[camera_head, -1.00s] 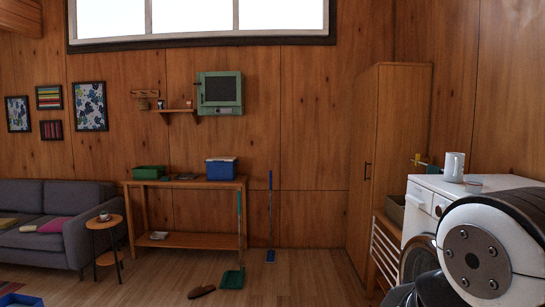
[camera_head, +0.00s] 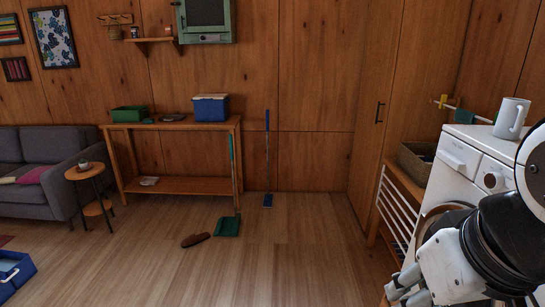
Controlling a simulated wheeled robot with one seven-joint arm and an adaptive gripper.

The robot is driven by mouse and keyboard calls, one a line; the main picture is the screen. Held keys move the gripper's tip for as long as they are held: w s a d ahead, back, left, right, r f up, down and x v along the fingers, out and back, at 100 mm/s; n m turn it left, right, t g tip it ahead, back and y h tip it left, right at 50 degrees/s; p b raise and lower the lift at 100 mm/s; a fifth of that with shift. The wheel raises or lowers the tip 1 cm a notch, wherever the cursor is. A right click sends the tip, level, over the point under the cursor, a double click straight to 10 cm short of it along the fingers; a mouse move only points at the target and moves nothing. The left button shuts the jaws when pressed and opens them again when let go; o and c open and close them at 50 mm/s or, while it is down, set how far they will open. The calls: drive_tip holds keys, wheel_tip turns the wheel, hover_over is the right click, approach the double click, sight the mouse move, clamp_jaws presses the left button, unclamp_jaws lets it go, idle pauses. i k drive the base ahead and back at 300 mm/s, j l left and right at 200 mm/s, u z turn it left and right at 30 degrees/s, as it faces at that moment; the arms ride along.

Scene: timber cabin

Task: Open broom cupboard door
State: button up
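The broom cupboard (camera_head: 418,75) is a tall wooden cabinet against the back wall, right of centre. Its door (camera_head: 376,70) faces left and looks shut, with a dark vertical bar handle (camera_head: 379,112) near its front edge. The lower part of the cupboard is partly hidden behind the slatted rack. My arm reaches in at the lower right, in front of the washing machine. A light grey end part of it shows low down, well short of the handle.
The washing machine (camera_head: 462,165) bears a white mug (camera_head: 511,118). A bench with white slats (camera_head: 391,212) holds a basket (camera_head: 414,163). A green dustpan (camera_head: 228,227), blue mop (camera_head: 267,200) and brown slipper (camera_head: 196,239) are on the floor. Open floor (camera_head: 290,265) lies before the cupboard.

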sight(384, 18)
drive_tip(key=i, duration=1.9)
drive_tip(key=i+z, duration=0.25)
drive_tip(key=i, duration=0.2)
drive_tip(key=i+j+z, duration=0.2)
drive_tip(key=i, duration=0.2)
drive_tip(key=i+z, duration=0.25)
drive_tip(key=i, duration=0.2)
drive_tip(key=i+j+z, duration=0.65)
drive_tip(key=i+j, duration=0.1)
drive_tip(key=i, duration=0.05)
